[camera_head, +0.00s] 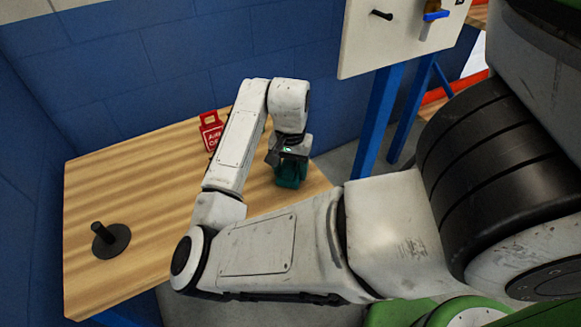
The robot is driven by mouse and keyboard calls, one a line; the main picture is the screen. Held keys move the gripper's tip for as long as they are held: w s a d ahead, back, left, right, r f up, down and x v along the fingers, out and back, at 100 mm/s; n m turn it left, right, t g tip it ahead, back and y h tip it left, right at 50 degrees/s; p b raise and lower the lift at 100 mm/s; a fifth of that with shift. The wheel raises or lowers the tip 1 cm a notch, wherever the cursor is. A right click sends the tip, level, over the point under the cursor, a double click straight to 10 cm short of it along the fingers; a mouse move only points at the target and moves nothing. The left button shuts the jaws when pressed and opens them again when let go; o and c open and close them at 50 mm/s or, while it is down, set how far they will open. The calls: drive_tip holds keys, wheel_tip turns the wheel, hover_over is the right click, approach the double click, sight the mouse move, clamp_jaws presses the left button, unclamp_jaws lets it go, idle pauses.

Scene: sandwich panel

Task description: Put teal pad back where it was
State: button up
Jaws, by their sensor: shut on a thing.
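The teal pad (287,181) is a small dark teal block at the right end of the wooden table. My gripper (289,160) points down right above it and is shut on it. The gripper's fingers and the pad's upper part are mostly hidden by my wrist. I cannot tell whether the pad touches the tabletop or is held a little above it.
The wooden table (150,180) has a black round base with an upright peg (110,239) at its left. A red tag with white lettering (211,130) stands near the back edge, partly behind my arm. A white panel (390,35) on blue posts stands at right. The table's middle left is clear.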

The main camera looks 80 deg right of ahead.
sight(291, 164)
drive_tip(key=o, duration=1)
drive_tip(key=shift+f, duration=0.1)
wheel_tip(291, 164, up, 12)
drive_tip(key=p, duration=0.2)
drive_tip(key=shift+r+p, duration=0.2)
drive_tip(key=shift+p, duration=0.2)
